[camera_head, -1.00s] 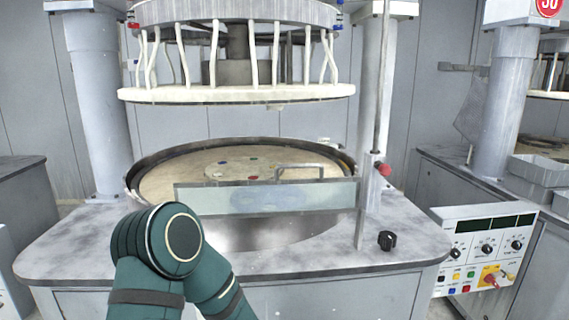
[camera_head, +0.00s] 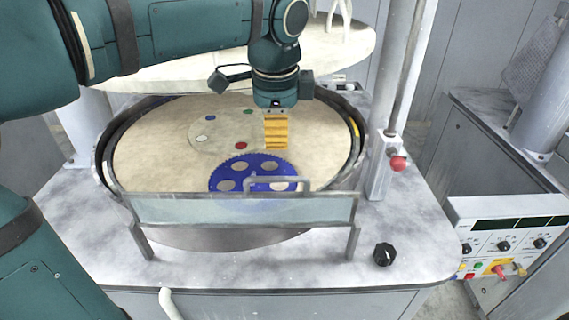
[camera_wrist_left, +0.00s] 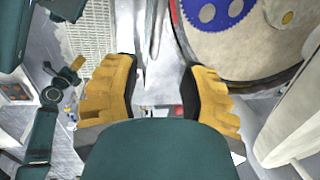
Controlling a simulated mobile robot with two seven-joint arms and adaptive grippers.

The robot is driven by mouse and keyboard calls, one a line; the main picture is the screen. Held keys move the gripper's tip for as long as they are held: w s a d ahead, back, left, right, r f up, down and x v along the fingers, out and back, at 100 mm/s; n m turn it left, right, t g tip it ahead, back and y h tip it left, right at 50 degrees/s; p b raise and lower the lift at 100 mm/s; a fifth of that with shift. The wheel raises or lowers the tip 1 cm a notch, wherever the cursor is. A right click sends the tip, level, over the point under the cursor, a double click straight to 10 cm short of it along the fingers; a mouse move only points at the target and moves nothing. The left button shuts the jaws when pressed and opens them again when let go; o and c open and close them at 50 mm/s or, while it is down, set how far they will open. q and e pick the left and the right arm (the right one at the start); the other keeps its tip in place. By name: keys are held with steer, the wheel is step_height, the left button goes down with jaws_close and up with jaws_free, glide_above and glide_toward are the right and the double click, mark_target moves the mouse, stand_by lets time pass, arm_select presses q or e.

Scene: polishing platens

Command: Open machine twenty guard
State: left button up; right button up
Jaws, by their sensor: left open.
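The guard (camera_head: 175,210) is a clear panel in a grey metal frame. It stands upright on two legs across the front of the round platen. Its bar handle (camera_head: 278,182) rises from the top edge, right of the middle. My right gripper is not in view. No machine number is readable.
A blue toothed disc (camera_head: 235,170) lies on the platen (camera_head: 150,150) behind the guard. A post with a red knob (camera_head: 398,164) stands to the right. A black knob (camera_head: 384,254) sits on the worktop. A control panel (camera_head: 505,240) is at the far right.

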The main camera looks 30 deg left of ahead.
mark_target(277, 178)
arm_select(q)
steer(key=f, duration=0.4)
steer(key=w+a+f, duration=0.1)
steer(key=f, duration=0.3)
steer(key=w+f+b, duration=0.1)
steer(key=f, duration=0.4)
steer(key=shift+a, duration=0.15)
steer(key=shift+o, duration=0.3)
jaws_close()
steer(key=shift+s, duration=0.1)
